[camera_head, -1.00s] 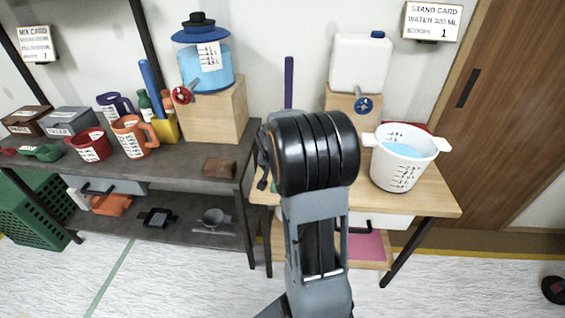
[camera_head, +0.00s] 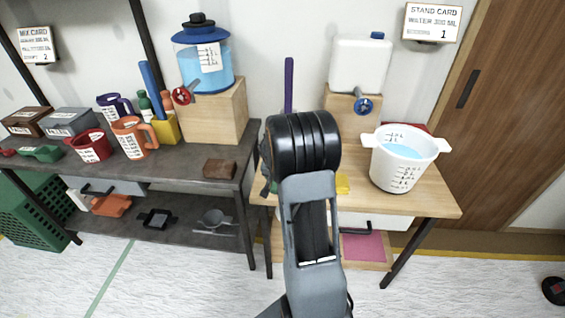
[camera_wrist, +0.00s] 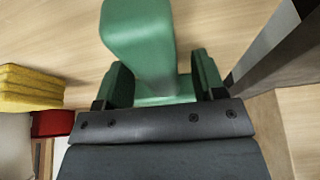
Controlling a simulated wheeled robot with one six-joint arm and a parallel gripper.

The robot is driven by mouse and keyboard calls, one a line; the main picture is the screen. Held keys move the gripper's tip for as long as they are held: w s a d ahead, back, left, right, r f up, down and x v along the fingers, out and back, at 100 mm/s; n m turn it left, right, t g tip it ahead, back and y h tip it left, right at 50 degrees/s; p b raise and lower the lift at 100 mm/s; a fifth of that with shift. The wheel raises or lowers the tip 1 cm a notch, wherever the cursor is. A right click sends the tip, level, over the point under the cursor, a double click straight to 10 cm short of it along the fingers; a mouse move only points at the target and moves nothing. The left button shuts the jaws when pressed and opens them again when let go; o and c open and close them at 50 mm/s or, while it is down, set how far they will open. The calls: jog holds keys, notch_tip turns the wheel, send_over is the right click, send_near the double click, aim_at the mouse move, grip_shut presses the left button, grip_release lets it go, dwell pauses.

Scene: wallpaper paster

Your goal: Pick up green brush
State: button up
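The green brush (camera_wrist: 140,38) fills the upper middle of the wrist view, with a broad rounded end towards the camera. Its lower green part (camera_wrist: 165,90) lies between the two fingers of my gripper (camera_wrist: 164,84). The fingers stand apart, one on each side of this part, and look close to it. I cannot tell whether they press on it. In the head view my black wrist hides the gripper and most of the brush above the left part of the wooden table (camera_head: 432,195).
A yellow sponge (camera_wrist: 30,87) and a red thing (camera_wrist: 52,123) lie left in the wrist view. A dark post (camera_wrist: 275,50) stands close on the right. On the table are a white bucket (camera_head: 404,172) and a white water tank (camera_head: 361,63). The grey workbench (camera_head: 185,172) adjoins left.

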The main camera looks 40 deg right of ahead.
jog(key=c, duration=0.9)
jog(key=shift+r, duration=0.45)
notch_tip(320, 180, up, 2)
jog(key=shift+r, duration=0.15)
jog(key=s+r, duration=0.3)
jog(key=s, duration=0.1)
jog(key=s+r, duration=0.3)
jog(key=s, duration=0.2)
jog(key=s+r, duration=0.4)
jog(key=s, duration=0.1)
jog(key=shift+d, duration=0.25)
